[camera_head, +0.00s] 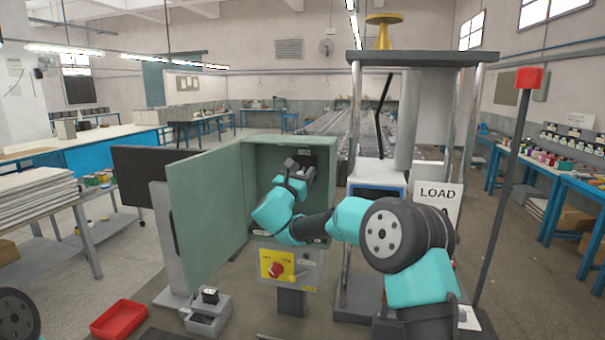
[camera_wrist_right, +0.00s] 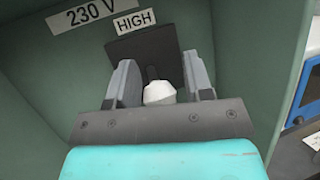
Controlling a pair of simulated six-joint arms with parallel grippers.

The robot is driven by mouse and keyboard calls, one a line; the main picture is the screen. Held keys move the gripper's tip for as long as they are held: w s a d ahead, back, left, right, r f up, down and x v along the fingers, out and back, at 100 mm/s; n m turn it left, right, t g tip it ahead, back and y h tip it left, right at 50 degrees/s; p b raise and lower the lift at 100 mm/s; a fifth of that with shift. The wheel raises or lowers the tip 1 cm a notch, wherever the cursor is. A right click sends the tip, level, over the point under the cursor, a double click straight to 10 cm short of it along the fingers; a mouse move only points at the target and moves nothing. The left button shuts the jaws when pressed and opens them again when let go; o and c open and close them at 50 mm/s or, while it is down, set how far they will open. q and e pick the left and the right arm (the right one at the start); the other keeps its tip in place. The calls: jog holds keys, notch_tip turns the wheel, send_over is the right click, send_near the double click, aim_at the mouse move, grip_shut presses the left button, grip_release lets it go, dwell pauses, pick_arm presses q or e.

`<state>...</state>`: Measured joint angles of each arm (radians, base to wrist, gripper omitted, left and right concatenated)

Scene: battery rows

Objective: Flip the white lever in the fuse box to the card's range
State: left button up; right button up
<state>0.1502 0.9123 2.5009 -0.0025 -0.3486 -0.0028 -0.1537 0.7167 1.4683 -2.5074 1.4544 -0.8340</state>
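The fuse box (camera_head: 262,155) is an open green metal cabinet with its door (camera_head: 207,203) swung out to the left. My right gripper (camera_head: 301,168) reaches inside it, in front of a dark plate. In the right wrist view, the white lever's knob (camera_wrist_right: 160,93) sits between the two grey fingers of my right gripper (camera_wrist_right: 161,85). The fingers are apart, with a gap beside the knob. A card reading LOAD (camera_head: 437,193) stands right of the box. My left gripper is not in view.
A 230 V label (camera_wrist_right: 84,14) is on the box's inside. A yellow panel with a red knob (camera_head: 275,270) is below the box. A metal-framed stand (camera_head: 352,150) is close on the right, with a red-topped pole (camera_head: 505,180) beyond. A red tray (camera_head: 118,319) lies at lower left.

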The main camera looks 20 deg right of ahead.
jog(key=c, duration=0.7)
jog(key=shift+w+d+f+m+t+h, duration=0.1)
jog(key=shift+f+m+t+h, duration=0.1)
jog(key=shift+m+h, duration=0.25)
jog(key=shift+s+a+f+m+t+h, duration=0.1)
jog(key=shift+f+m+h, duration=0.15)
jog(key=shift+h, duration=0.45)
jog(key=shift+w+d+f+m+t+h, duration=0.1)
jog(key=shift+f+m+h, duration=0.15)
jog(key=shift+h, duration=0.3)
jog(key=shift+f+m+h, duration=0.1)
jog(key=shift+m+h, duration=0.75)
jog(key=shift+h, duration=0.25)
jog(key=o, duration=0.9)
jog(key=shift+f, duration=0.15)
